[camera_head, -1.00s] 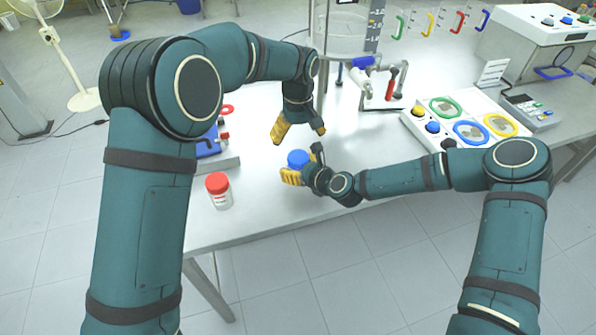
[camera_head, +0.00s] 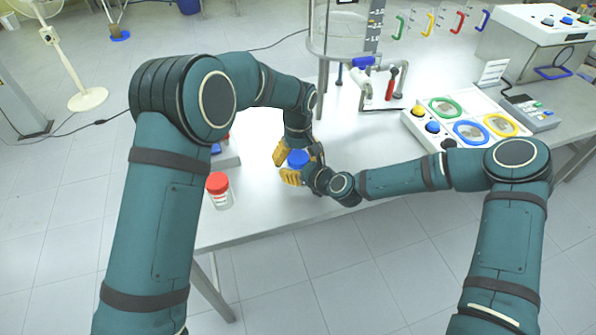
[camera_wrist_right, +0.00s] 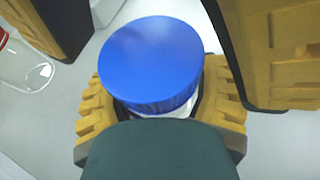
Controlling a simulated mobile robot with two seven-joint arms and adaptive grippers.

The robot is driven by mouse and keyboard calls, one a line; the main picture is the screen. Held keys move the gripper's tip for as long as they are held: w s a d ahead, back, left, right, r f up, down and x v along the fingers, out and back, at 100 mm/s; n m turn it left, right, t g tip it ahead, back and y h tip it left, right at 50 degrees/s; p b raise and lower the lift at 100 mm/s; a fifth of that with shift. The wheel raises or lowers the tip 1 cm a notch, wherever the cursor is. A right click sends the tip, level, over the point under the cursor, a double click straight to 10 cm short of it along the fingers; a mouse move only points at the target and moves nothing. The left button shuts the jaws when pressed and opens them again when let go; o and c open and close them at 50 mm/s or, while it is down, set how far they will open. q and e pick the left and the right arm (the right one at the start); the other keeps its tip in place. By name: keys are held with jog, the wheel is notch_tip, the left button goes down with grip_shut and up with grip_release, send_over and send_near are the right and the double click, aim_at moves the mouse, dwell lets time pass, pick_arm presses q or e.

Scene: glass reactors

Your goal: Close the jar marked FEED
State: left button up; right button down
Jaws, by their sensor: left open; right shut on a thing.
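A jar with a blue lid (camera_head: 298,158) stands near the table's front edge. My right gripper (camera_head: 303,168) is shut around its body from the front right. In the right wrist view the blue lid (camera_wrist_right: 152,60) sits on top of the jar, with a strip of white (camera_wrist_right: 165,110) below it between the yellow fingers. I cannot tell how tight the lid is. My left gripper (camera_head: 298,150) is open above, its fingers on both sides of the lid, apparently not gripping it. A second jar with a red lid (camera_head: 218,184) stands to the left. I cannot read FEED on either jar.
A panel with green, blue and yellow rings (camera_head: 462,122) lies at the right. A stand with red and blue handles (camera_head: 378,85) and a glass vessel (camera_head: 335,35) are behind. A blue-and-grey device (camera_head: 224,150) is partly hidden by my left arm. The table's front middle is clear.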

pick_arm(q)
jog(key=c, duration=1.3)
jog(key=o, duration=1.3)
jog(key=shift+r, duration=0.1)
jog(key=shift+r, duration=2.15)
jog(key=shift+r, duration=1.75)
